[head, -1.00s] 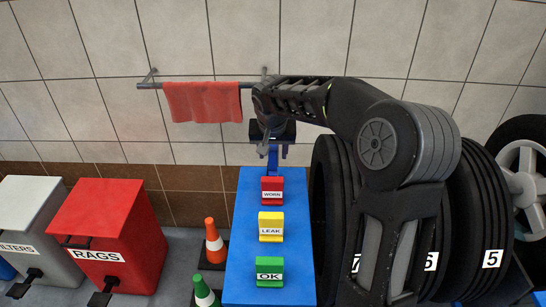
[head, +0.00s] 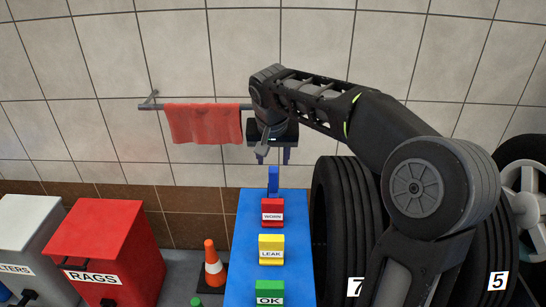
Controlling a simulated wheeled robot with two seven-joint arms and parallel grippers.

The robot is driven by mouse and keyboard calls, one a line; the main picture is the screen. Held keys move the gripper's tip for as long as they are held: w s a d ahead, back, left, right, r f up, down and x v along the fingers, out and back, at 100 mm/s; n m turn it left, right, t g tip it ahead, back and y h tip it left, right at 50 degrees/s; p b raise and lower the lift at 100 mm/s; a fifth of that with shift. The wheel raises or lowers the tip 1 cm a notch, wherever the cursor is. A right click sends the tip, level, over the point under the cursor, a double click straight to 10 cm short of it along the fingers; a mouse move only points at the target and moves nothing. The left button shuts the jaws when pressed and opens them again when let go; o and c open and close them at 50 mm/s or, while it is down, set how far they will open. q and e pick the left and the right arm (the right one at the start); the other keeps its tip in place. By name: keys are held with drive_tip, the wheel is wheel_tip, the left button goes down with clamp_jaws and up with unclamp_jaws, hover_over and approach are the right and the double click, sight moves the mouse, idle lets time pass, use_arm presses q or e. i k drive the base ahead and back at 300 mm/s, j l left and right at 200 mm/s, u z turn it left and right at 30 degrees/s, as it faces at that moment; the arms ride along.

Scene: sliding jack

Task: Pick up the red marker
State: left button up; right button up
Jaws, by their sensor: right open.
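The red marker (head: 272,212) is a small red block with a label reading WORN. It stands on a narrow blue surface (head: 244,270), in line with a yellow LEAK marker (head: 271,249) and a green OK marker (head: 270,293) nearer to me. My right gripper (head: 273,157) is open and empty, with its fingers pointing down. In the picture it is above and beyond the red marker, apart from it. My left gripper is out of view.
A blue upright piece (head: 272,181) rises just behind the red marker. Tyres (head: 348,215) stand close on the right. Left are a cone (head: 214,263), a red RAGS bin (head: 110,245) and a grey bin (head: 30,235). A red cloth (head: 203,124) hangs on a wall rail.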

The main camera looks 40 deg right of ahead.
sight(273, 212)
drive_tip(key=z, duration=1.25)
drive_tip(key=k, duration=0.5)
